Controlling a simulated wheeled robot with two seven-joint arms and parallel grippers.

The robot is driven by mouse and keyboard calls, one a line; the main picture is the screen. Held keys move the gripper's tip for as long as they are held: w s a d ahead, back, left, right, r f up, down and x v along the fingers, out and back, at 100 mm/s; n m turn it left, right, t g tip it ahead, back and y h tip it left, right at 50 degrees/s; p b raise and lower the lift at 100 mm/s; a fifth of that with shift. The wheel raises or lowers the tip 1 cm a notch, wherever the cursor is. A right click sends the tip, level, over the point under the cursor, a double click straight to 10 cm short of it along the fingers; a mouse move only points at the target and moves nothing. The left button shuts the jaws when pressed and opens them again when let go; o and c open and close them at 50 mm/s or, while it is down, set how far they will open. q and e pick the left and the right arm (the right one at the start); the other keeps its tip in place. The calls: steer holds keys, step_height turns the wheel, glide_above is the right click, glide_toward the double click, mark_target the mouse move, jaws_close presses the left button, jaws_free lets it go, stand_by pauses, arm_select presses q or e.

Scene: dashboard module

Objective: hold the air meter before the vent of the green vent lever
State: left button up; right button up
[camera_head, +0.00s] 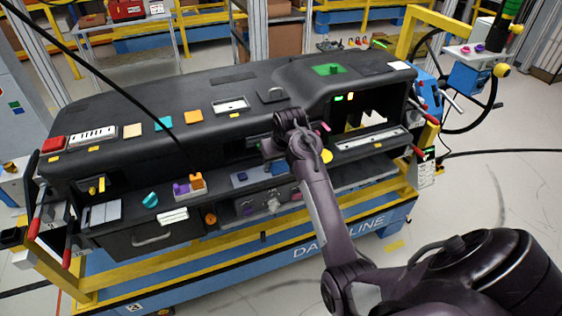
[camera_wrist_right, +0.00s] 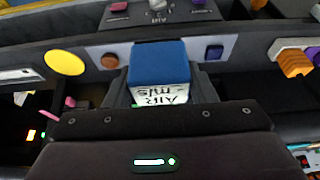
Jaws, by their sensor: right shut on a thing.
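The air meter (camera_wrist_right: 161,64) is a blue box with a white face lettered "AIR m/s", upside down in the right wrist view. My right gripper (camera_wrist_right: 161,92) is shut on it, with dark fingers on both sides. In the head view my right gripper (camera_head: 285,128) is at the front of the dashboard's middle; a bit of the blue meter (camera_head: 278,168) shows below it. Small slivers of green show at the meter's lower edge in the wrist view, but I cannot tell whether they are the green vent lever. The vent behind my gripper is hidden. My left gripper is out of view.
The black dashboard (camera_head: 150,97) stands on a blue and yellow cart. A pink tab (camera_wrist_right: 70,102) and a yellow disc (camera_wrist_right: 64,61) are close beside my gripper. Orange and purple blocks (camera_head: 189,185) stand on the lower shelf. An open recess (camera_head: 372,108) lies to the right.

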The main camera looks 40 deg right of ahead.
steer(key=shift+w+d+f+b, duration=0.3)
steer(key=shift+w+f+b, duration=0.15)
steer(key=shift+w, duration=0.75)
steer(key=shift+w+d+f+b, duration=0.35)
steer(key=shift+w+f, duration=0.25)
steer(key=shift+w, duration=0.55)
steer(key=shift+w+d+f+b, duration=0.25)
steer(key=shift+w+f+b, duration=0.25)
steer(key=shift+w, duration=0.7)
steer(key=shift+s+r+p, duration=0.15)
steer(key=shift+p, duration=0.25)
steer(key=s+p, duration=0.1)
steer(key=s, duration=0.1)
steer(key=s+a+r, duration=0.1)
steer(key=s, duration=0.1)
steer(key=s+r+p, duration=0.1)
steer(key=s, duration=0.1)
steer(key=shift+s+a+p, duration=0.15)
steer(key=shift+a+p, duration=0.15)
steer(key=shift+p, duration=0.05)
steer(key=shift+s+a+r, duration=0.15)
steer(key=shift+s+r, duration=0.2)
steer(key=shift+s, duration=0.25)
